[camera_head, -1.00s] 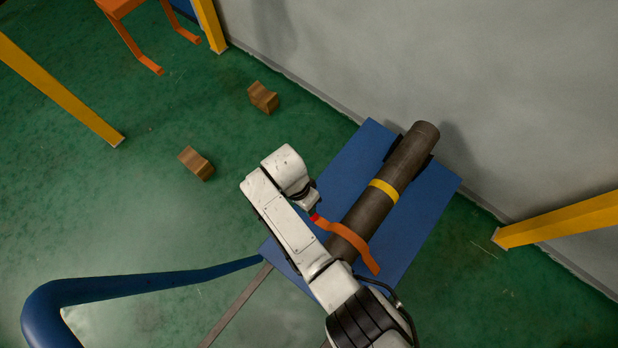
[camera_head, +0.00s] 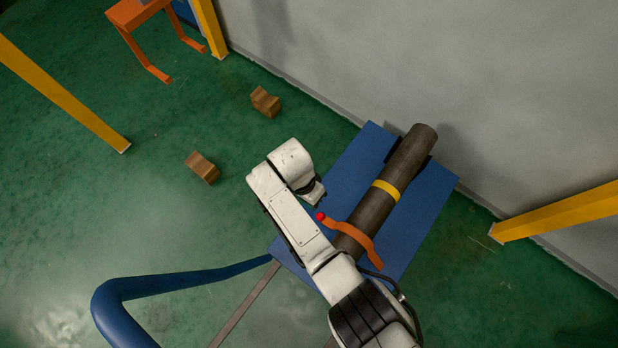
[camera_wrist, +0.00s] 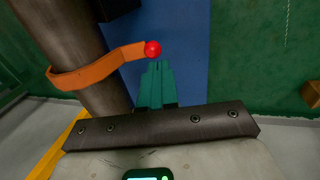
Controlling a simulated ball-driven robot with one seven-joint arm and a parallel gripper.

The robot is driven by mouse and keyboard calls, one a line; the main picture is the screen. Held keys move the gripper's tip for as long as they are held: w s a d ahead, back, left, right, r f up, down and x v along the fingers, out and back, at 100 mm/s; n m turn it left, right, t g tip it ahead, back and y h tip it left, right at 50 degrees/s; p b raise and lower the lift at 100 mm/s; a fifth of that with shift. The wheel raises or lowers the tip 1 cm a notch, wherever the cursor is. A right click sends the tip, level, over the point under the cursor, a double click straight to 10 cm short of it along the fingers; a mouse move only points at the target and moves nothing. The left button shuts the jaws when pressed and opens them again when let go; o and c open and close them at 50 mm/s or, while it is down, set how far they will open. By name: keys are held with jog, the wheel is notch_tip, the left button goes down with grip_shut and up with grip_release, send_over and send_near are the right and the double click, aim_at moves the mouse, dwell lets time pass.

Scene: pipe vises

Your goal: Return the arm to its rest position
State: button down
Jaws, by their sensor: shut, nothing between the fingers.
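My arm (camera_head: 300,225) reaches over the blue platform in the head view, its wrist bent down toward the orange lever. My gripper (camera_wrist: 157,66) shows in the wrist view as two teal fingers pressed together, with nothing between them. The orange lever (camera_head: 352,235) curves over the dark pipe (camera_head: 375,208) and ends in a red ball (camera_head: 320,216). In the wrist view the red ball (camera_wrist: 153,48) is just beyond the fingertips, and a small gap seems to show. The fingers are hidden in the head view.
The pipe, with a yellow band (camera_head: 385,190), lies on the blue platform (camera_head: 425,215) by the grey wall. Two wooden blocks (camera_head: 265,101) (camera_head: 202,167) lie on the green floor. Yellow posts (camera_head: 560,212) stand around. A blue tube (camera_head: 190,280) runs at lower left.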

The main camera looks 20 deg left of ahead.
jog(key=w+a+r, duration=0.2)
jog(key=a+r, duration=0.2)
jog(key=a, duration=0.3)
jog(key=shift+w+a+r+b, duration=0.2)
jog(key=shift+w+a+b, duration=0.1)
jog(key=shift+b, duration=0.15)
jog(key=shift+r, duration=0.1)
